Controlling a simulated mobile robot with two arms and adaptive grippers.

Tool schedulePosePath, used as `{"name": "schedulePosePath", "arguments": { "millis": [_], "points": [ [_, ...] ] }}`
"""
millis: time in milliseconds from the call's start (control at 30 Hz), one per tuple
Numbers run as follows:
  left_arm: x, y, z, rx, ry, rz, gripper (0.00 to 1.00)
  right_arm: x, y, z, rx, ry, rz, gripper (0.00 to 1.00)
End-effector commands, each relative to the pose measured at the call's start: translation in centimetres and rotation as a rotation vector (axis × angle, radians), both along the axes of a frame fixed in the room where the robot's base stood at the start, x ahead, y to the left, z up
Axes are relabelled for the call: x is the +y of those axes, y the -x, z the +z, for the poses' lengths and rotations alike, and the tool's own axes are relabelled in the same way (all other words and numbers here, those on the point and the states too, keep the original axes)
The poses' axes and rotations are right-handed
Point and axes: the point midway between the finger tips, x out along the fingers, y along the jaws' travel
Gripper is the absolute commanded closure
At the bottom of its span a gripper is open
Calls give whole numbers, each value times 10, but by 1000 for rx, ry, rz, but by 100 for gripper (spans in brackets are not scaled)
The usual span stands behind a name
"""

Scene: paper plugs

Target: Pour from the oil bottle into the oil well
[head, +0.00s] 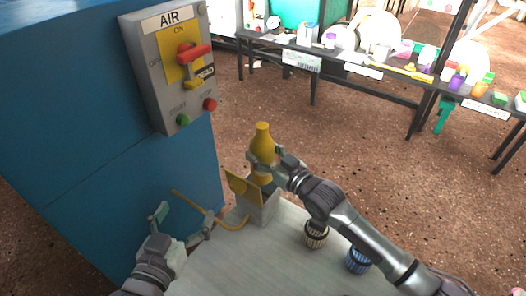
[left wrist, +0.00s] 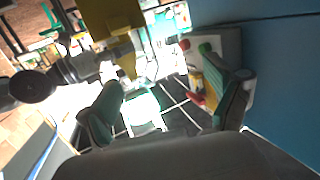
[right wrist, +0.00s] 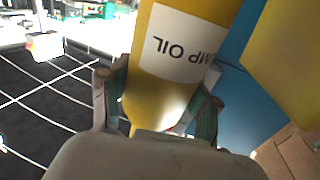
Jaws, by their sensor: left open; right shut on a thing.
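The yellow oil bottle (head: 263,144) stands about upright, narrow end up, above and behind the oil well. My right gripper (head: 281,168) is shut around it. In the right wrist view its white label on the bottle (right wrist: 160,98) reads "MP OIL" upside down. The oil well (head: 263,209) is a grey box at the table's far edge, with its yellow lid (head: 241,187) raised. The lid hides part of the bottle's lower end, and the opening is not clearly seen. My left gripper (head: 183,219) is open and empty, left of the well.
A grey AIR panel (head: 146,70) with a red handle is on the blue cabinet (head: 70,120) at left. A thin yellow bent rod (head: 190,202) lies between my left gripper and the well. Two ribbed plugs, beige (head: 315,234) and blue (head: 358,261), stand under my right arm.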

Motion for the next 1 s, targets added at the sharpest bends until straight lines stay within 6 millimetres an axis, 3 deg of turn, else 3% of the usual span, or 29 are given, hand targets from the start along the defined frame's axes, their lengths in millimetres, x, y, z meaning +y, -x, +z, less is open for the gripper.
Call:
{"name": "schedulePosePath", "arguments": {
  "millis": [367,800,900,1000],
  "points": [
    [-9,-3,50,-300,78,-19,9,0,0,-14,-1,-1,0,66],
    [-12,19,108,-660,177,-38,9,0,0,-29,-1,-1,0,66],
    [-12,13,103,-599,160,-35,9,-17,-7,-21,-72,175,-2,66],
    [-12,14,102,-603,161,-35,9,-12,-5,-24,-60,151,0,66]
  ]
}}
